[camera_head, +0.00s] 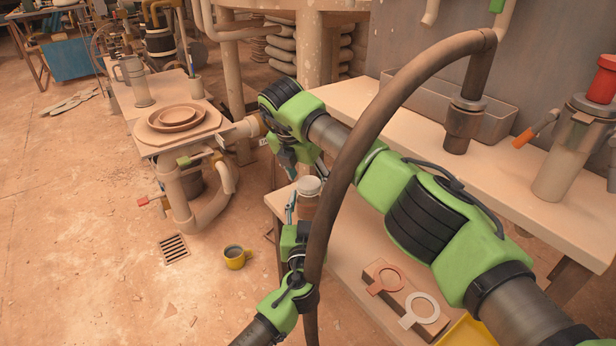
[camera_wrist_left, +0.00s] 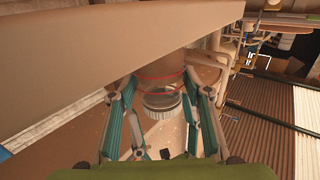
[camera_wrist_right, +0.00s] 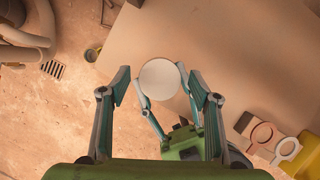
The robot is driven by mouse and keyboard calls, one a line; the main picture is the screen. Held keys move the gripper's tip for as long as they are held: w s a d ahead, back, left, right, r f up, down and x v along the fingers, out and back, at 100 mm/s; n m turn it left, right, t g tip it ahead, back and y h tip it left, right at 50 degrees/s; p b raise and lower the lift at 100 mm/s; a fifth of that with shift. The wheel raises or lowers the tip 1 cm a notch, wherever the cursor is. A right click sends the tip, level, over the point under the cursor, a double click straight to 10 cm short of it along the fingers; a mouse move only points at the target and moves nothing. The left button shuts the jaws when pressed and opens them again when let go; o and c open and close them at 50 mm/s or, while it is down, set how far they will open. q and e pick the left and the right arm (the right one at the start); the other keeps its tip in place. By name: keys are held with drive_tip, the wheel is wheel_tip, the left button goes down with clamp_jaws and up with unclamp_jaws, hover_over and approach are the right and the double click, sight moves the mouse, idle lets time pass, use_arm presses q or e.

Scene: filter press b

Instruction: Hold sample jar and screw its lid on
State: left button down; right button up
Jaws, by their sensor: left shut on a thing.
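The sample jar (camera_head: 307,203) stands upright near the bench's left end, partly hidden by my left gripper and a thick hose. A pale round lid (camera_head: 309,185) is on its top; I cannot tell if it is screwed down. My left gripper (camera_wrist_left: 160,82) is shut on the jar, one finger on each side. The left wrist view shows the jar's body (camera_wrist_left: 158,72) and the ribbed lid (camera_wrist_left: 162,101) below it in the picture. My right gripper (camera_wrist_right: 159,77) is open above, its fingers either side of the lid (camera_wrist_right: 160,80) with gaps showing.
A thick brown hose (camera_head: 375,110) arches in front of the arms. Two ring gaskets, orange (camera_head: 386,278) and white (camera_head: 421,308), lie on a block beside a yellow tray (camera_head: 470,333). A yellow mug (camera_head: 236,258) stands on the floor. The bench (camera_wrist_right: 225,50) near the jar is clear.

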drive_tip(key=shift+r, duration=2.3)
drive_tip(key=o, duration=0.6)
drive_tip(key=v, duration=1.2)
drive_tip(key=shift+f, duration=0.1)
use_arm(q)
drive_tip(key=c, duration=1)
unclamp_jaws()
drive_tip(key=shift+c, duration=0.2)
drive_tip(key=shift+s, duration=0.1)
